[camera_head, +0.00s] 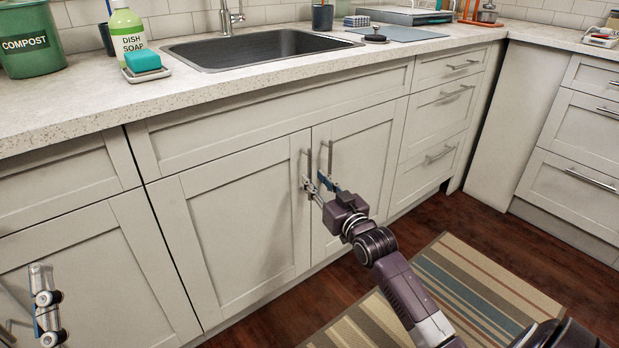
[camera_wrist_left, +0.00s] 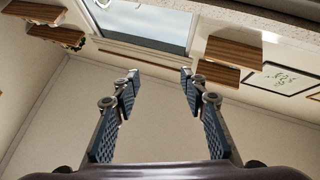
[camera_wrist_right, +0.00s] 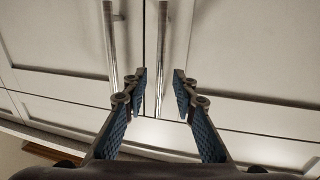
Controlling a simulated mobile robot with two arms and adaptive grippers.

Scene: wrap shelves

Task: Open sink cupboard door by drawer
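The sink cupboard has two white doors, both looking shut. The right door (camera_head: 366,147), beside the drawers, has a vertical metal handle (camera_head: 330,157); the left door (camera_head: 237,220) has another handle (camera_head: 308,163) close by. My right gripper (camera_head: 319,184) is open at the lower end of these handles. My left gripper (camera_wrist_left: 158,78) is open and empty.
A drawer stack (camera_head: 432,110) stands right of the cupboard. The counter (camera_head: 90,113) above holds a sink (camera_head: 255,47), dish soap (camera_head: 127,30), a sponge (camera_head: 143,61) and a compost bin (camera_head: 32,42). A striped rug (camera_head: 455,290) lies on the floor in front.

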